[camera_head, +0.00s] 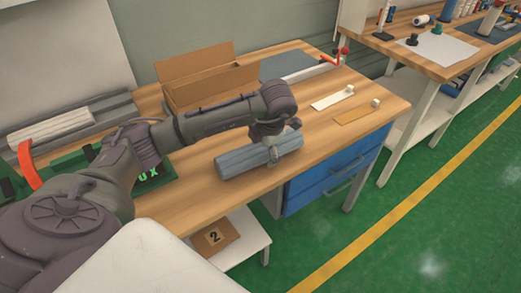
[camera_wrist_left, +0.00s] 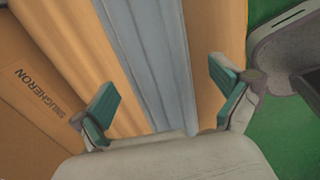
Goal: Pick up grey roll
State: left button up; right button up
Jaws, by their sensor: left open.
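The grey roll (camera_head: 236,163) lies on the wooden workbench (camera_head: 190,208) near its front edge. In the left wrist view the grey roll (camera_wrist_left: 158,65) runs between the two teal finger pads. My left gripper (camera_head: 270,140) is over the roll, pointing down, and hides part of its middle. It is open, with a finger on each side of the roll in the left wrist view (camera_wrist_left: 165,98). I cannot tell whether the fingers touch it. My right gripper is not in view.
An open cardboard box (camera_head: 210,85) stands behind the roll. A white strip (camera_head: 332,99) and a tan strip (camera_head: 357,116) lie to the right. White rolls (camera_head: 50,129) lie at left. Blue drawers (camera_head: 330,182) are under the bench. A second table (camera_head: 420,62) stands at the back right.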

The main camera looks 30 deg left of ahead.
pick_arm(q)
jog(key=shift+x, duration=1.05)
jog(key=c, duration=1.5)
jog(key=shift+r, duration=0.1)
jog(key=shift+c, duration=0.2)
